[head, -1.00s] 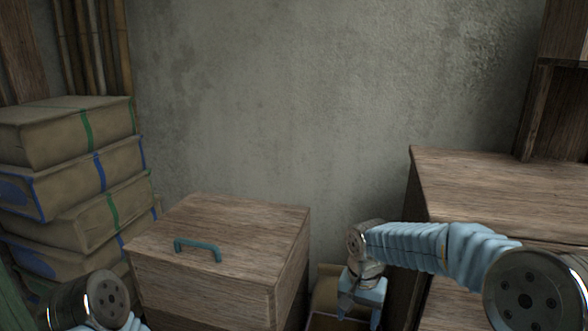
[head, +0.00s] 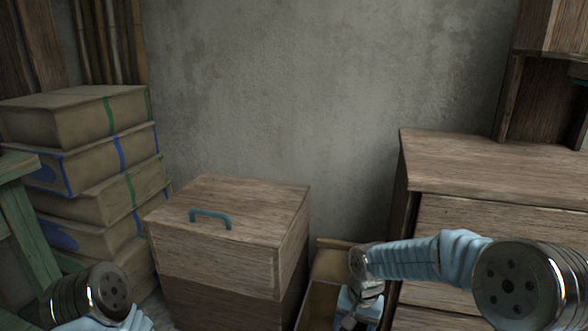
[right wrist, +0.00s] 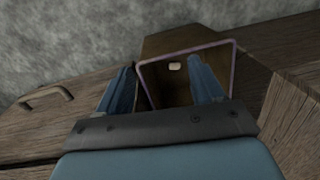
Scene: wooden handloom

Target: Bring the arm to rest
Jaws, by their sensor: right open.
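My right arm reaches in from the right in the head view and bends down at the wrist. My right gripper (head: 350,322) hangs low at the bottom edge, over or in front of an open box (head: 322,292). The right wrist view shows the gripper (right wrist: 163,76) open, its two blue fingers apart with nothing held between them. Beyond the fingers is the box, with a pinkish rim (right wrist: 190,49) and a small pale piece (right wrist: 174,66) inside. Of my left arm only a joint and some blue sleeve show at lower left; its gripper is out of view.
A wooden chest (head: 235,205) with a teal handle (head: 210,217) stands left of the box. A wooden drawer cabinet (head: 490,165) stands close on the right. Stacked bundles (head: 80,122) and a green wooden frame (head: 22,215) are at the left.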

